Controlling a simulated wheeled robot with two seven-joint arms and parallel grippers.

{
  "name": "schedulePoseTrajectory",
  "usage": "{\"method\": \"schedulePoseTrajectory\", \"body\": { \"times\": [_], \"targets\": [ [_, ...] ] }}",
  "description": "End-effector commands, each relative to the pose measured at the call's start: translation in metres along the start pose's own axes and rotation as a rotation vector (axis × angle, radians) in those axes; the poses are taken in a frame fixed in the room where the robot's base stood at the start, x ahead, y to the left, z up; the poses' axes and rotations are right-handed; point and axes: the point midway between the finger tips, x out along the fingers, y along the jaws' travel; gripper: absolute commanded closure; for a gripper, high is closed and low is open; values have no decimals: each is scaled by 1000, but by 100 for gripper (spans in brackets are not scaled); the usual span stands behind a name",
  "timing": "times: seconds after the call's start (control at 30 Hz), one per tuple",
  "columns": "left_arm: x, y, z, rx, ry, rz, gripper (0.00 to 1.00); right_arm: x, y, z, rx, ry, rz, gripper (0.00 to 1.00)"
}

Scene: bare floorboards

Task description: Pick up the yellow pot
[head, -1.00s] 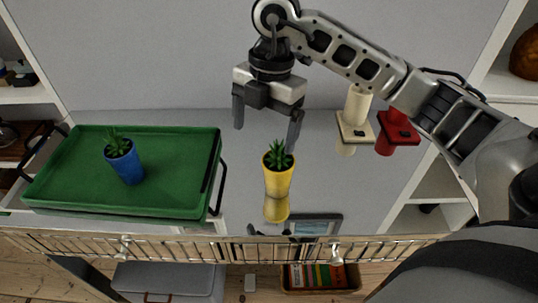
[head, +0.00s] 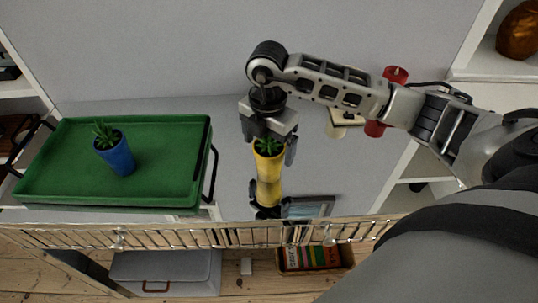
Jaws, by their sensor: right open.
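The yellow pot (head: 269,167) holds a green plant and stands upright on a glossy grey surface that mirrors it below. My right gripper (head: 268,158) is over the pot from behind and above, with its open fingers on either side of the pot's upper part. The gripper body hides part of the plant. I cannot tell whether the fingers touch the pot. My left gripper is not in the head view.
A green tray (head: 60,182) with a blue pot (head: 115,155) on it is at the left. A red candle holder (head: 395,75) and a cream one (head: 342,118) are behind my right arm. A rail (head: 180,237) runs along the front.

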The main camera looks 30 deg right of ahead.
Motion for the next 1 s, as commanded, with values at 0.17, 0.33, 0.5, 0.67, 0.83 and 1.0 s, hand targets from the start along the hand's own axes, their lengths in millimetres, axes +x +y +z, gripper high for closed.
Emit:
{"method": "schedulePoseTrajectory", "body": {
  "times": [0.17, 0.33, 0.5, 0.67, 0.83, 1.0],
  "targets": [
    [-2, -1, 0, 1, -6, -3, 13, 25, -2, 1, 2, 0, -2, 9],
    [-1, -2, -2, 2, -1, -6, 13, 32, -2, 1, 0, -1, -1, 9],
    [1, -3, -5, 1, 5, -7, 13, 32, -2, 1, 0, 0, 0, 14],
    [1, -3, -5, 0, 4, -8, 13, 32, -2, 1, 0, 0, 0, 59],
    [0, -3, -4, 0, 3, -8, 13, 30, -1, 1, 0, 0, 2, 71],
    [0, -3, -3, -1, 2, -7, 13, 29, -1, 2, 0, 0, 3, 71]
  ]
}}
